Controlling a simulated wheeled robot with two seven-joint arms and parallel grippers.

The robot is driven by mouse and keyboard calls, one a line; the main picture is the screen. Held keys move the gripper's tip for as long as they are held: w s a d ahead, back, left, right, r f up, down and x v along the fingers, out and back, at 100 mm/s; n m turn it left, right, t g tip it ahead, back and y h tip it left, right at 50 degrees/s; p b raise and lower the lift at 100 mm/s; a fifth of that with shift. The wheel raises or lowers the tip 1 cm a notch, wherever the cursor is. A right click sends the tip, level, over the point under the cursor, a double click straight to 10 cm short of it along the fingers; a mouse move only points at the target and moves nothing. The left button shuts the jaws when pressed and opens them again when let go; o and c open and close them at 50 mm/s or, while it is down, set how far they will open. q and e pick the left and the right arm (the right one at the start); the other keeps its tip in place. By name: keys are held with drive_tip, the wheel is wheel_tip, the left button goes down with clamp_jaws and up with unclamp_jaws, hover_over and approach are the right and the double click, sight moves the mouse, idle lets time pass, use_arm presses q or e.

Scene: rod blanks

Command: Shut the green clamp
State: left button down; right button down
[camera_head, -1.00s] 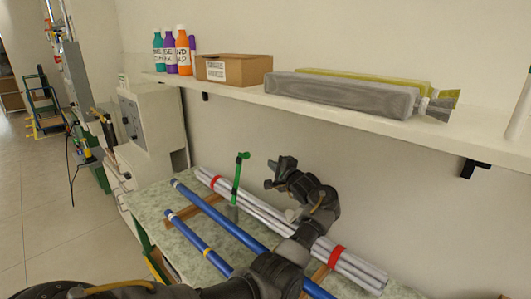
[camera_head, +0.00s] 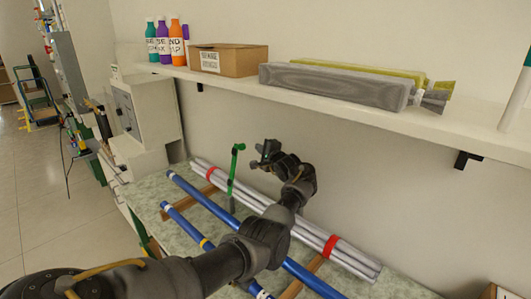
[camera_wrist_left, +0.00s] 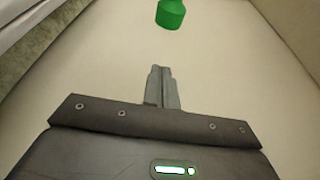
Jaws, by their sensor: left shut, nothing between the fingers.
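The green clamp (camera_head: 232,168) stands at the bundle of grey rods in the head view, its long green lever upright with a short crosspiece at the top. My left gripper (camera_head: 260,154) is just right of the lever's top, shut and empty, with a small gap visible in the picture. In the left wrist view the shut fingers (camera_wrist_left: 162,76) point toward a green end piece (camera_wrist_left: 170,14), apparently part of the clamp, at the top edge. They look apart from it. The clamp's base is partly hard to make out. My right gripper is not in view.
Grey rods (camera_head: 258,202) with red bands lie along the wall on the speckled table (camera_head: 150,193). Blue rods (camera_head: 205,202) lie in front on wooden supports. A shelf (camera_head: 330,102) above holds bottles, a cardboard box (camera_head: 230,60) and long wrapped packs (camera_head: 335,86).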

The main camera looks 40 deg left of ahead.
use_arm(q)
drive_tip(key=shift+s+a+r+p, duration=0.25)
drive_tip(key=shift+s+a+p, duration=0.35)
drive_tip(key=shift+s+p, duration=0.15)
drive_tip(key=shift+s+a+r+p, duration=0.2)
drive_tip(key=shift+s+a+p, duration=0.4)
drive_tip(key=shift+s+p, duration=0.1)
